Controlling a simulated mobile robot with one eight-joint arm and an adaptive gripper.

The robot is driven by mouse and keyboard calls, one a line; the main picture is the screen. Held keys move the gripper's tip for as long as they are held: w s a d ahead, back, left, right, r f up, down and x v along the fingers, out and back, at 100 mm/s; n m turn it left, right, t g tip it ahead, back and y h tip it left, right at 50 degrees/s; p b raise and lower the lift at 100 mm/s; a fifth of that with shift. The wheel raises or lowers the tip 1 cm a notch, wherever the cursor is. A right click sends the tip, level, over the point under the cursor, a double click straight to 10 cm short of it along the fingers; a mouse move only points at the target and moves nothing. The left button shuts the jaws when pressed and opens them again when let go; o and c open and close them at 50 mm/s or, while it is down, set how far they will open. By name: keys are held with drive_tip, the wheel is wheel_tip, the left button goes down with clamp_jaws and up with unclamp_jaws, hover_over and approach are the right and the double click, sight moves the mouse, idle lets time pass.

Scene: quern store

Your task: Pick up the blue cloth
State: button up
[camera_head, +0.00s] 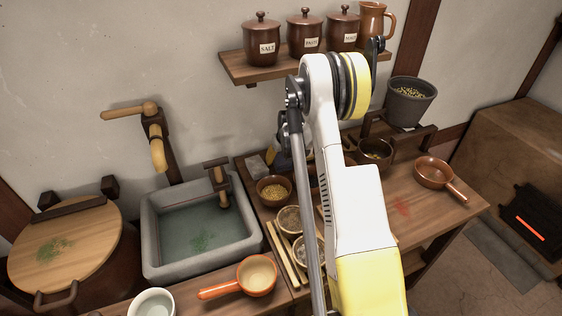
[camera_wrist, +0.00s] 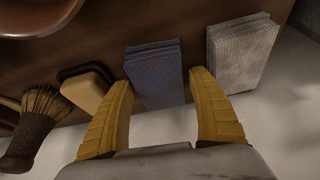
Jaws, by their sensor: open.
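The blue cloth (camera_wrist: 155,75) is a folded, textured stack lying on the dark wooden surface in the wrist view. My gripper (camera_wrist: 160,85) is open, with one yellow finger to the left of the cloth and the other to its right. The cloth shows between the fingers, and nothing is pinched. Whether the fingertips are level with the cloth or above it, I cannot tell. In the head view my arm reaches over the worktop and hides most of this spot.
In the wrist view a grey-white folded cloth (camera_wrist: 240,52) lies right of my gripper. A yellow and dark block (camera_wrist: 87,88) and a brush (camera_wrist: 33,125) lie left. In the head view a basin (camera_head: 200,262), a bowl of grain (camera_head: 273,190) and a shelf (camera_head: 245,68) are nearby.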

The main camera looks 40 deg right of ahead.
sight(280, 154)
drive_tip(key=shift+f, duration=0.25)
idle(0.3)
drive_tip(key=c, duration=0.9)
drive_tip(key=shift+r, duration=0.15)
drive_tip(key=shift+c, duration=0.2)
wheel_tip(280, 154, up, 5)
drive_tip(key=p, duration=0.2)
drive_tip(key=shift+p, duration=0.4)
drive_tip(key=s+r+p, duration=0.1)
drive_tip(key=s+r, duration=0.1)
drive_tip(key=s, duration=0.1)
drive_tip(key=s+a+r+p, duration=0.1)
drive_tip(key=s+r, duration=0.1)
drive_tip(key=s, duration=0.2)
drive_tip(key=s+r+p, duration=0.1)
drive_tip(key=s+r, duration=0.1)
drive_tip(key=s, duration=0.2)
drive_tip(key=shift+s+a+r, duration=0.1)
drive_tip(key=shift+s+a, duration=0.15)
drive_tip(key=shift+a, duration=0.15)
drive_tip(key=o, duration=0.5)
drive_tip(key=c, duration=0.3)
